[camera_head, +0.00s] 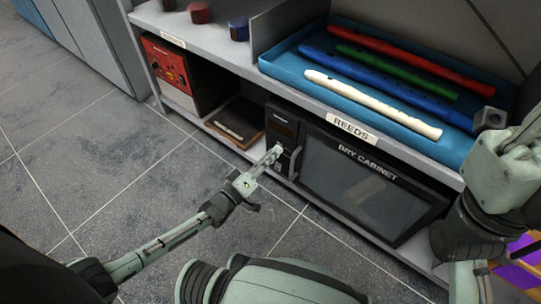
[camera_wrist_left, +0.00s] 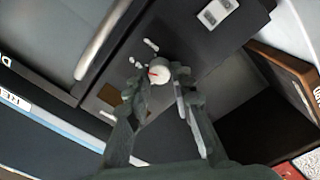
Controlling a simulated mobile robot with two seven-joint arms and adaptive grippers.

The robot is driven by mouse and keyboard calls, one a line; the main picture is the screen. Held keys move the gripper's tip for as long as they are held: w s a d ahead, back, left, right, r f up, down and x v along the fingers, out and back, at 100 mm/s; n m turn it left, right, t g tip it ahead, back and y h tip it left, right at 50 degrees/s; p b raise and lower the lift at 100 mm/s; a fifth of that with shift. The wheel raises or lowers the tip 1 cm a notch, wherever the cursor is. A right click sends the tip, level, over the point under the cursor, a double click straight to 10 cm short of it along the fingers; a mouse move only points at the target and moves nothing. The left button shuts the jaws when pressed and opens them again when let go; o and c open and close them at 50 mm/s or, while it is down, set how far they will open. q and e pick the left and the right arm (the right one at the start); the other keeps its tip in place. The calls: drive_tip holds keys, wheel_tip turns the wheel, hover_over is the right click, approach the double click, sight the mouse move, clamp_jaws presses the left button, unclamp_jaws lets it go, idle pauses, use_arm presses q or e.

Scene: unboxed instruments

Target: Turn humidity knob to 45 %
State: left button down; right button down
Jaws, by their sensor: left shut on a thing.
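The dry cabinet (camera_head: 365,180) sits on the lower shelf, with a dark control panel at its left end. In the left wrist view the humidity knob (camera_wrist_left: 160,70) is a small white disc with a red pointer and pale marks around it. My left gripper (camera_head: 274,156) reaches the panel from the front left. In the left wrist view its two fingers (camera_wrist_left: 163,86) are on either side of the knob, shut on it. The fingers partly cover the marks, and I cannot read the setting.
The cabinet door handle (camera_head: 295,162) stands just right of my left gripper. A blue tray (camera_head: 272,66) with several recorders lies on the shelf above. A brown case (camera_head: 236,124) and a red instrument (camera_head: 165,65) sit left of the cabinet. The floor in front is clear.

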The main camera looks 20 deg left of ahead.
idle(0.3)
use_arm(q)
drive_tip(key=c, duration=1.3)
unclamp_jaws()
wheel_tip(320, 180, up, 10)
